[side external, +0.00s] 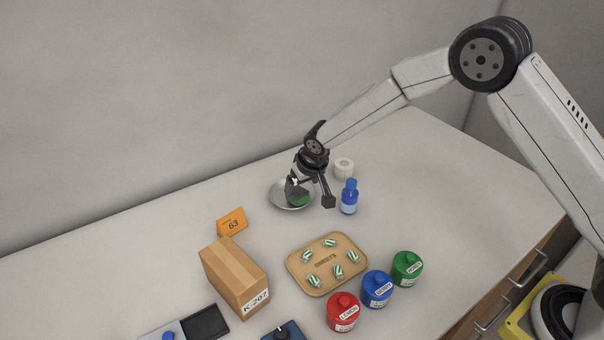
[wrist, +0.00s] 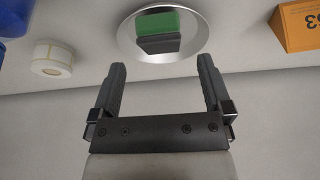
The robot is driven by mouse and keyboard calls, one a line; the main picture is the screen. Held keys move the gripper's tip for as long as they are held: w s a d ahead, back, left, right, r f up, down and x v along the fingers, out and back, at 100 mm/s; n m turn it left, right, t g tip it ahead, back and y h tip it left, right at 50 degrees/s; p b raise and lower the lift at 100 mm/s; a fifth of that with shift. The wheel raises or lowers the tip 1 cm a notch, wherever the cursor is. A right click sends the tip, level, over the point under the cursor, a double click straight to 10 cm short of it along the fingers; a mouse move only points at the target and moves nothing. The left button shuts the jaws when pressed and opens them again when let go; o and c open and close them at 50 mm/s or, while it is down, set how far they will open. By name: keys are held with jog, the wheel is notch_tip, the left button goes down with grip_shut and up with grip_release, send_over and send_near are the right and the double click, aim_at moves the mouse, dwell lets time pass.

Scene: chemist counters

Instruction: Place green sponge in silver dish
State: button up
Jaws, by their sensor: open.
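The green sponge (wrist: 158,24), with a dark grey layer on one side, lies inside the silver dish (wrist: 198,40) in the wrist view. In the side view the sponge (side external: 300,199) shows as a small green patch in the dish (side external: 277,200), partly hidden by my gripper (side external: 312,197). In the wrist view my gripper (wrist: 163,72) is open and empty, its two fingers spread apart. The fingertips point toward the near rim of the dish, and the sponge lies beyond them, apart from both fingers.
A white tape roll (side external: 344,168) and a blue bottle (side external: 349,197) stand right of the dish. An orange numbered sign (side external: 232,222) and cardboard box (side external: 234,278) are left. A wooden tray (side external: 299,278) of striped sweets and red, blue and green jars (side external: 407,268) are in front.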

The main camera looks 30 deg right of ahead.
jog(key=shift+v, duration=0.85)
jog(key=s+d+r, duration=0.2)
jog(key=s+d, duration=0.1)
jog(key=s, duration=0.6)
jog(key=s+d+r+g, duration=0.1)
jog(key=s+d, duration=0.3)
jog(key=s, duration=0.5)
jog(key=s+d+r+g, duration=0.1)
jog(key=s+d+r, duration=0.2)
jog(key=s, duration=0.6)
jog(key=shift+s+d+r, duration=0.25)
jog(key=shift+s+d, duration=0.1)
jog(key=shift+d, duration=0.05)
jog(key=shift+w, duration=0.1)
